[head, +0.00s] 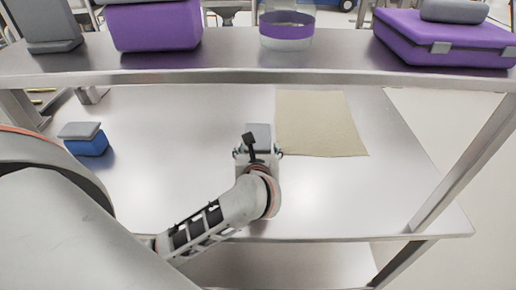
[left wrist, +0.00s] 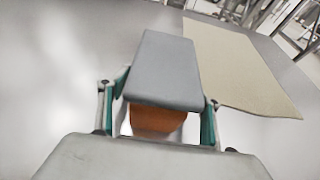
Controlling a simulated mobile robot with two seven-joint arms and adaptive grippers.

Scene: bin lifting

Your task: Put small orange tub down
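The small orange tub (left wrist: 157,121) with a grey lid (left wrist: 165,70) is between the two teal-padded fingers of my left gripper (left wrist: 163,100) in the left wrist view. The fingers meet the lid's sides, and the gripper looks shut on the tub. In the head view my left gripper (head: 258,153) is over the lower shelf, and only the tub's grey lid (head: 259,134) shows past it. The orange body is hidden there. I cannot tell whether the tub's base touches the shelf. My right gripper is not in view.
A beige mat (head: 320,123) lies just right of the tub on the metal lower shelf (head: 190,120). A blue tub with grey lid (head: 88,143) stands at left. The upper shelf (head: 225,62), holding purple containers (head: 155,25), overhangs the back. A post (head: 470,160) stands at right.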

